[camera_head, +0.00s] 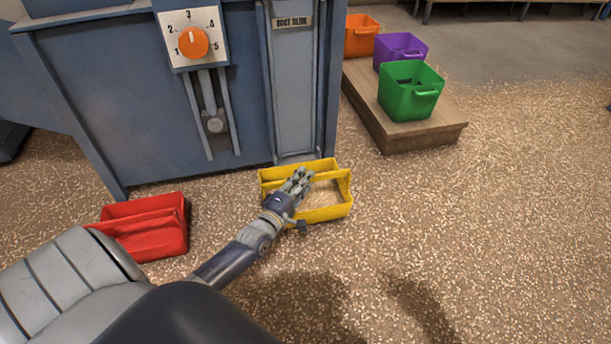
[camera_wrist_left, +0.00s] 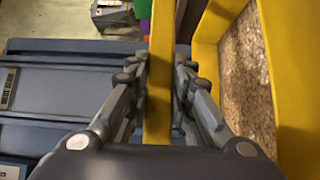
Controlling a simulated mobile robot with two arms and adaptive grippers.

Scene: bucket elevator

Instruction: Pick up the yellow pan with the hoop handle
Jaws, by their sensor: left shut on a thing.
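The yellow pan (camera_head: 331,212) with its hoop handle stands on the speckled floor at the foot of the blue machine's chute. Grainy material shows inside it. My left gripper (camera_head: 302,176) reaches over the pan from the front left. In the left wrist view its fingers (camera_wrist_left: 158,88) are closed on both sides of a yellow bar (camera_wrist_left: 157,120), the pan's handle. The pan's yellow wall (camera_wrist_left: 285,80) and grain show right of the fingers there. The pan looks level; I cannot tell whether it is lifted. My right gripper is not in view.
The blue machine (camera_head: 130,100) with an orange dial (camera_head: 192,43) stands directly behind the pan. A red pan (camera_head: 150,240) lies to the left. Green (camera_head: 405,103), purple (camera_head: 392,58) and orange (camera_head: 359,40) buckets stand on a wooden platform (camera_head: 425,137) at the back right. Floor at right is free.

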